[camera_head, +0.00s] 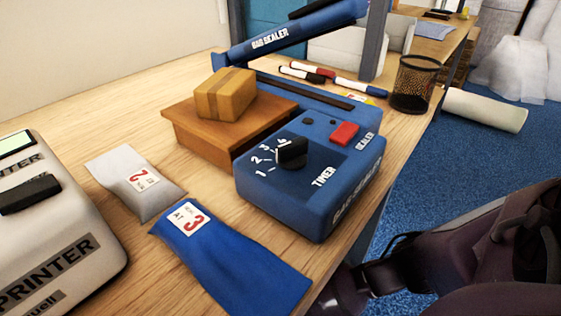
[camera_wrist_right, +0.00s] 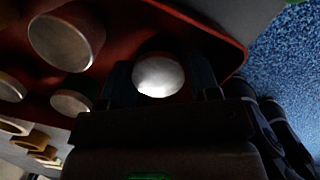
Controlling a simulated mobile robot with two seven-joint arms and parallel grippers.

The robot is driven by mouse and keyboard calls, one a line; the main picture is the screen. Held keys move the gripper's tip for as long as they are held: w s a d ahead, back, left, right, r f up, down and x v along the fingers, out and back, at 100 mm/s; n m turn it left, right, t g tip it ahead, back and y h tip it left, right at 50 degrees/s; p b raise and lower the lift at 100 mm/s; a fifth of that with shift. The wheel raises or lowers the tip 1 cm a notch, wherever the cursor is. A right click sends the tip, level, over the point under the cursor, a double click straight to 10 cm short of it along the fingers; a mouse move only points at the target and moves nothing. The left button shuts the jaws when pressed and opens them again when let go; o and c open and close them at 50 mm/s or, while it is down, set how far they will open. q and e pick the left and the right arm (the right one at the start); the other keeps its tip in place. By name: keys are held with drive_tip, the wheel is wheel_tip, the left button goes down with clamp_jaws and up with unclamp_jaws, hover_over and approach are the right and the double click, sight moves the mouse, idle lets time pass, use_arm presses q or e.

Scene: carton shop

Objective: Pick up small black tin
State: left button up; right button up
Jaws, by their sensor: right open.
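In the right wrist view my right gripper (camera_wrist_right: 160,68) is open, with one dark finger on each side of a round thing with a pale silvery top (camera_wrist_right: 158,75). This round thing stands near the edge of a red surface (camera_wrist_right: 205,28). Its sides are dark in shadow, so I cannot tell whether it is the small black tin or whether the fingers touch it. No black tin shows in the head view, where a dark part of my arm fills the lower right. My left gripper is not in view.
Several other round-topped things, such as this large one (camera_wrist_right: 61,41), stand left of the gripper. In the head view, a blue bag sealer (camera_head: 310,165), a blue bag (camera_head: 235,260), a grey bag (camera_head: 125,185) and a printer (camera_head: 50,240) crowd the wooden table. Blue floor lies right.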

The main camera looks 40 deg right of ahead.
drive_tip(key=shift+w+f, duration=0.15)
drive_tip(key=shift+f, duration=0.05)
drive_tip(key=c, duration=0.6)
